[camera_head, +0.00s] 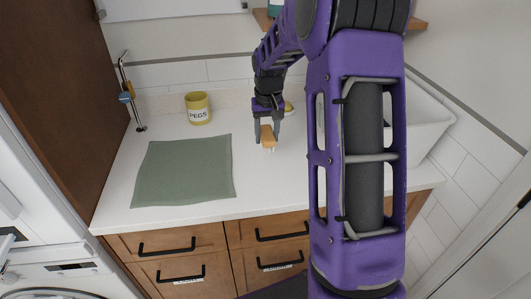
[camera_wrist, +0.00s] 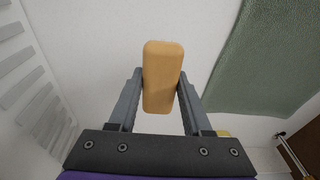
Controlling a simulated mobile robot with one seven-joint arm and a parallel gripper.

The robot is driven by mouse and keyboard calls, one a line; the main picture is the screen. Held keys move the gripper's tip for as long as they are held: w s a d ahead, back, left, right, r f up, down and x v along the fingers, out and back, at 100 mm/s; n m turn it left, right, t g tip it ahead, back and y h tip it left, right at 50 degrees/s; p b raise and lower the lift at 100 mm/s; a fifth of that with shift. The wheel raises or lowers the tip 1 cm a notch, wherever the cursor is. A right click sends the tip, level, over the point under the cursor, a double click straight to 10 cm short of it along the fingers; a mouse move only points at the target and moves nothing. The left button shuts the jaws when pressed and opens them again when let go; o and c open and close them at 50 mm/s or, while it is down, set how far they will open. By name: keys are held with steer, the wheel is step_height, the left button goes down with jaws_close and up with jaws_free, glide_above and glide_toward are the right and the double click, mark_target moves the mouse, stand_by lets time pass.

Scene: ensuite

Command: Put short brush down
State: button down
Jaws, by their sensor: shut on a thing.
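The short brush (camera_head: 268,136) has a tan wooden block back and pale bristles pointing down. My gripper (camera_head: 267,128) is shut on it, over the white counter to the right of the green cloth. In the wrist view, the brush (camera_wrist: 162,77) sits between the two grey fingers of my gripper (camera_wrist: 161,95), one on each long side. The bristles are hidden in that view. I cannot tell whether the bristles touch the counter or hang just above it.
A green cloth (camera_head: 184,171) lies flat on the white counter (camera_head: 265,185). A yellow PEGS pot (camera_head: 198,108) stands behind it. A yellow item (camera_head: 288,107) is partly hidden behind my gripper. A metal stand (camera_head: 130,95) is at the back left, a white sink (camera_head: 428,128) at right.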

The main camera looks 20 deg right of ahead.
mark_target(267, 161)
steer(key=shift+f, duration=3.15)
steer(key=shift+f, duration=0.1)
steer(key=shift+c, duration=1.7)
jaws_free()
steer(key=r, duration=0.4)
steer(key=s+r, duration=0.1)
steer(key=r, duration=0.7)
steer(key=shift+s+a+r, duration=0.1)
steer(key=shift+s+a, duration=0.05)
steer(key=shift+s, duration=0.05)
